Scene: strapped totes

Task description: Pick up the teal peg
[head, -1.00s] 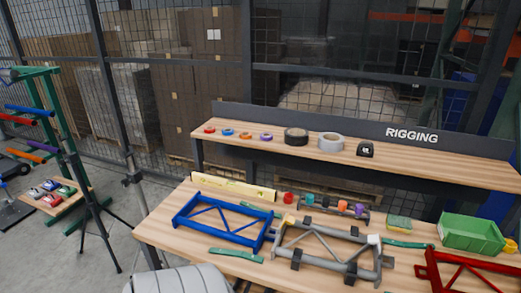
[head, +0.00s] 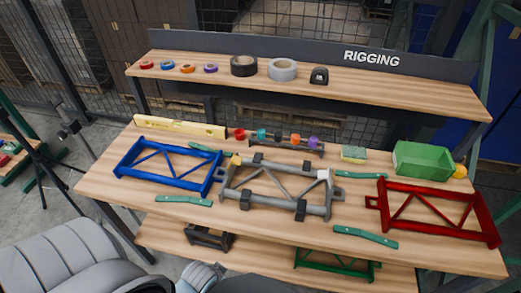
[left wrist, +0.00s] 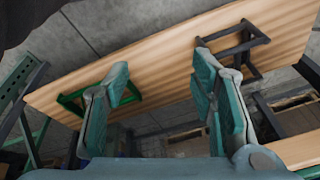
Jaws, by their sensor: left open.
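The teal peg (head: 261,134) is small and sits in the row of coloured pegs at the back of the workbench, between a red peg (head: 240,134) and a dark peg (head: 277,136). An orange peg (head: 295,139) and a purple peg (head: 313,142) stand to its right. My left gripper (left wrist: 162,66) shows in the left wrist view with its two teal-padded fingers spread and nothing between them. The peg is not seen in that view. My right gripper is not in view.
A grey frame (head: 275,199) lies in front of the pegs, between a blue frame (head: 168,182) and a red frame (head: 445,227). A raised shelf (head: 300,90) stands behind.

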